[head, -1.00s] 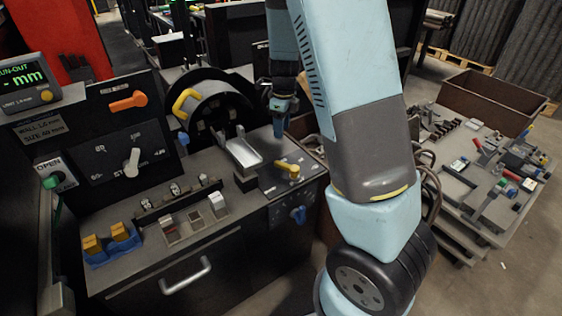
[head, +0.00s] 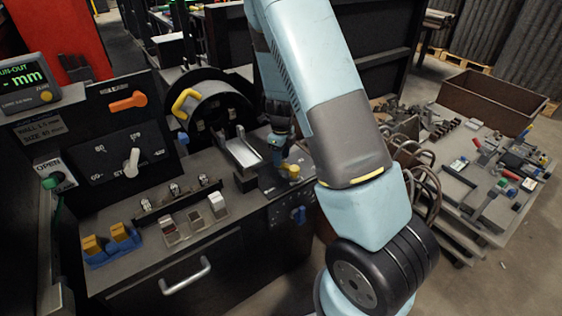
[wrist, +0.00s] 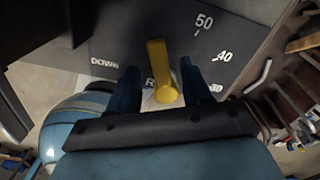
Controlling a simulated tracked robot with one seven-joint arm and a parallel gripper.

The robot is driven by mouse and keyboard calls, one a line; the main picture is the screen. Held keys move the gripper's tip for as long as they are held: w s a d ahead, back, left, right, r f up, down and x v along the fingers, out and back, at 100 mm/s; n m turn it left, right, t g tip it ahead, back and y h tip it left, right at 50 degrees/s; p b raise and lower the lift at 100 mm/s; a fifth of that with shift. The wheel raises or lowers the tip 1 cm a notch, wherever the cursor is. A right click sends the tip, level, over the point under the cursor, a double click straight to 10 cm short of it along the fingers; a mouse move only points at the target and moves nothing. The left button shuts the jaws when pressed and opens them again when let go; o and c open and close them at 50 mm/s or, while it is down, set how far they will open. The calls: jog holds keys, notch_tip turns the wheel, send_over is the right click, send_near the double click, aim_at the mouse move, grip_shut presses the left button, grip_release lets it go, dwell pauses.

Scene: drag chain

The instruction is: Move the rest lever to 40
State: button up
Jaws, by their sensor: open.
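The rest lever (wrist: 159,65) is a yellow handle on a dark plate (wrist: 215,32) in the wrist view. The plate is marked DOWN at left and 50, 40 and 30 at right; another label is mostly hidden. The handle lies between DOWN and 50, not lined up with the 40 mark. My gripper (wrist: 158,72) is open, one dark blue finger on each side of the lever, with visible gaps. In the head view the lever (head: 292,172) shows small on the bench's right end, partly hidden by my gripper (head: 279,158).
A metal chute (head: 243,150) and a drum with a yellow handle (head: 186,102) stand left of the lever. A blue knob (head: 298,214) is on the bench front below. A table of loose parts (head: 470,205) stands at the right, beyond my arm.

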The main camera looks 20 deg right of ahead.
jog(key=shift+f, duration=1.3)
grip_shut()
